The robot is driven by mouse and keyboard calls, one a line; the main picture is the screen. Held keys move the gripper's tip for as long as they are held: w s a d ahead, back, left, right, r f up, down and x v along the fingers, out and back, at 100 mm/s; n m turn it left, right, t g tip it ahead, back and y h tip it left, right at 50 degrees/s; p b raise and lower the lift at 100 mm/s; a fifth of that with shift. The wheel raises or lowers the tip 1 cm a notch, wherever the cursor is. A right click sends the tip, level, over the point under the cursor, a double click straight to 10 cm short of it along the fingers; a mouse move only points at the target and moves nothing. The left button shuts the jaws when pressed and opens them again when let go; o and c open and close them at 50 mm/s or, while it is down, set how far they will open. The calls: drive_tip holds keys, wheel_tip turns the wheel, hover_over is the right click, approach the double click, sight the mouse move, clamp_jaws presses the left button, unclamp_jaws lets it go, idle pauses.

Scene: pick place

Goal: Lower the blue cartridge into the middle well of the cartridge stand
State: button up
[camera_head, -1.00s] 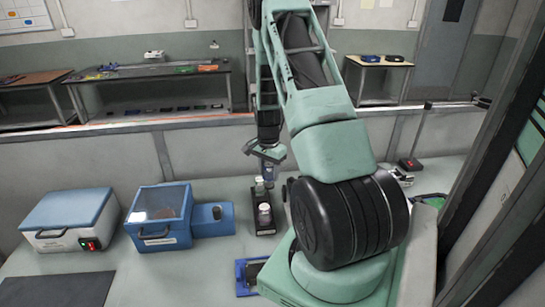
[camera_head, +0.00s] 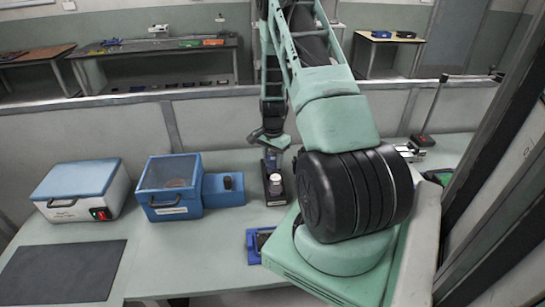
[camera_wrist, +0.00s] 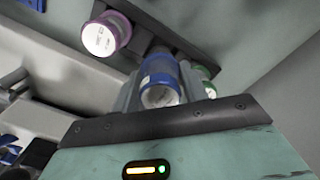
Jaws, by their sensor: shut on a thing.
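The blue cartridge (camera_wrist: 158,78) is between the fingers of my gripper (camera_wrist: 160,65), which is shut on it. In the wrist view it lies between a purple-ringed cartridge (camera_wrist: 106,35) and a partly hidden green-ringed one (camera_wrist: 209,84). The dark cartridge stand (camera_wrist: 180,25) is behind them. In the head view my gripper (camera_head: 272,158) points down at the rear part of the stand (camera_head: 274,201). A pale-capped cartridge (camera_head: 277,183) shows at the stand's front. The middle well is hidden, and I cannot tell how deep the blue cartridge sits.
A blue box with a clear lid (camera_head: 168,186) and its side block (camera_head: 223,190) stand left of the stand. A white box with a blue lid (camera_head: 77,190) is farther left. A small blue tray (camera_head: 254,246) lies in front. A dark mat (camera_head: 62,272) lies front left.

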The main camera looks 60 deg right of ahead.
sight(272, 152)
drive_tip(key=shift+f, duration=0.55)
drive_tip(key=shift+f+b, duration=1.35)
idle(1.3)
idle(0.4)
drive_tip(key=o, duration=1.2)
drive_tip(key=c, duration=0.3)
drive_tip(key=shift+c, duration=0.2)
drive_tip(key=shift+r+p, duration=2.35)
drive_tip(key=shift+r, duration=1.15)
